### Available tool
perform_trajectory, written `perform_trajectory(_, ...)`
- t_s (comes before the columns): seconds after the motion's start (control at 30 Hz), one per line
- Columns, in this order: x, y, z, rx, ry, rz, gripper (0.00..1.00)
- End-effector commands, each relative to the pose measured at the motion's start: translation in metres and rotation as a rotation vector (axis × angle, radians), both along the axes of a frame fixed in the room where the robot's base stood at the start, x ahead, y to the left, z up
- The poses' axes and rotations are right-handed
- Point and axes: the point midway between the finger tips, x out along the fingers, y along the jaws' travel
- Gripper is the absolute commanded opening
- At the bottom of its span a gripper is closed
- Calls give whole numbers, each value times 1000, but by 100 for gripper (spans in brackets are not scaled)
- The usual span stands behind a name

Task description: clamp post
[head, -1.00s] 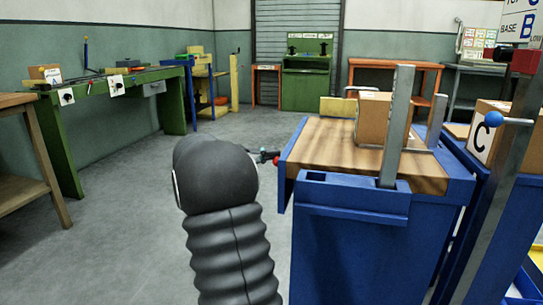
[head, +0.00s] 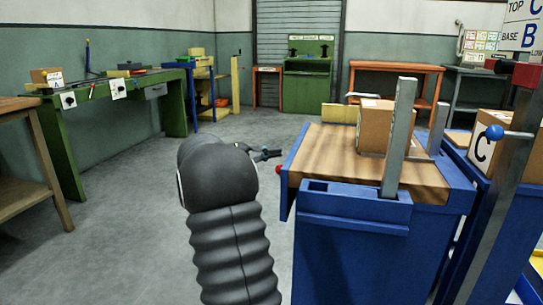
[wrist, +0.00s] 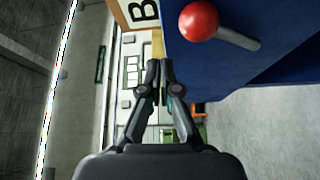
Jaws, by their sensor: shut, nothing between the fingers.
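A blue cart (head: 350,255) with a wooden top (head: 325,155) stands right of centre in the head view. A grey post (head: 398,140) rises from its front edge, tilted slightly, and a second post (head: 438,130) stands further back. A red ball knob (head: 278,170) sits at the cart's left side. In the wrist view the red knob (wrist: 199,20) tops a short grey lever (wrist: 238,38) against the blue side panel. My gripper (head: 268,154) is shut and empty, just left of and above the knob, apart from it. Its shut fingertips (wrist: 159,65) are left of the knob in the wrist view.
A cardboard box (head: 388,128) sits on the cart top. At right stand a box marked C (head: 483,150), a dark upright (head: 505,190) and a blue ball handle (head: 495,132). A wooden table (head: 15,150) and green bench (head: 115,90) stand left. The floor between (head: 120,200) is clear.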

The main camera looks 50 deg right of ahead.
Motion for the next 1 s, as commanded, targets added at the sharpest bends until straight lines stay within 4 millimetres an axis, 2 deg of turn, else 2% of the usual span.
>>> perform_trajectory(0.03,7,0,5,0,1,4,0)
perform_trajectory(0.2,30,29,-12,1,2,8,0)
perform_trajectory(0.5,56,61,-27,-1,-1,5,0)
perform_trajectory(0.73,63,70,-31,-2,-1,6,0)
perform_trajectory(1.0,63,70,-30,-2,-1,6,0)
